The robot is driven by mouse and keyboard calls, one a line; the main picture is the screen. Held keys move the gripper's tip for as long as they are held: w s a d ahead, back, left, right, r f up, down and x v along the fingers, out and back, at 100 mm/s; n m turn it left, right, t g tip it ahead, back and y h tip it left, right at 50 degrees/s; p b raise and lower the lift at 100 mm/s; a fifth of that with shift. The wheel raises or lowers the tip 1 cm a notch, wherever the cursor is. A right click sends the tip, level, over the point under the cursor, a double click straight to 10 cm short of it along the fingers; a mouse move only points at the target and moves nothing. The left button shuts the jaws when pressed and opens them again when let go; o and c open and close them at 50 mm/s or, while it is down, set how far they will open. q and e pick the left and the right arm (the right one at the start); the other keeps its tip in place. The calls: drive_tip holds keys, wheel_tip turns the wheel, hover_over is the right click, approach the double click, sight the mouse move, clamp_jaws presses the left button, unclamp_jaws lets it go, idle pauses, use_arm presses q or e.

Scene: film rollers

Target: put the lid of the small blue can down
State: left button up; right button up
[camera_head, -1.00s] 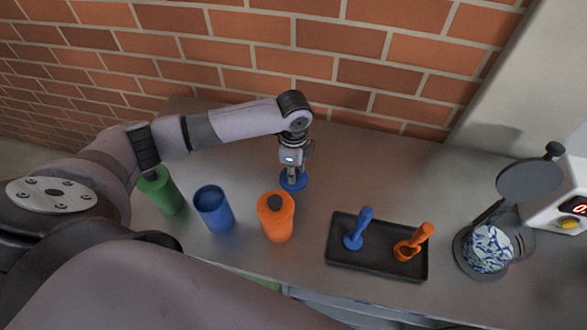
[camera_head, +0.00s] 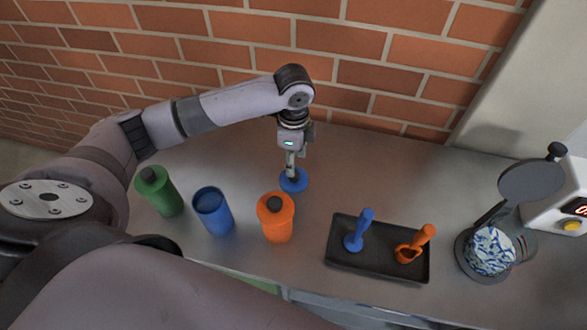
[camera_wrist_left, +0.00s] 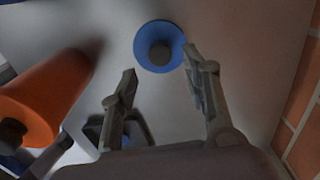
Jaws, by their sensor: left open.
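The blue lid (camera_head: 294,181) lies on the grey counter, behind and to the right of the orange can. In the left wrist view the lid (camera_wrist_left: 159,47) is a blue disc with a dark round knob in its middle. My left gripper (camera_head: 291,175) is above the lid. In the left wrist view its fingers (camera_wrist_left: 158,78) are spread apart with nothing between them, and the lid lies beyond the fingertips. The small blue can (camera_head: 213,212) stands upright without a lid, between the green and orange cans. My right gripper is not in view.
The green can (camera_head: 158,191) and the orange can (camera_head: 276,217) stand beside the blue can. A black tray (camera_head: 376,266) holds a blue tool (camera_head: 359,231) and an orange tool (camera_head: 415,243). An open-lidded container (camera_head: 489,250) stands at the right. A brick wall (camera_head: 330,60) rises behind the counter.

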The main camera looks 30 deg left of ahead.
use_arm(q)
wheel_tip(320, 180, up, 6)
idle(0.6)
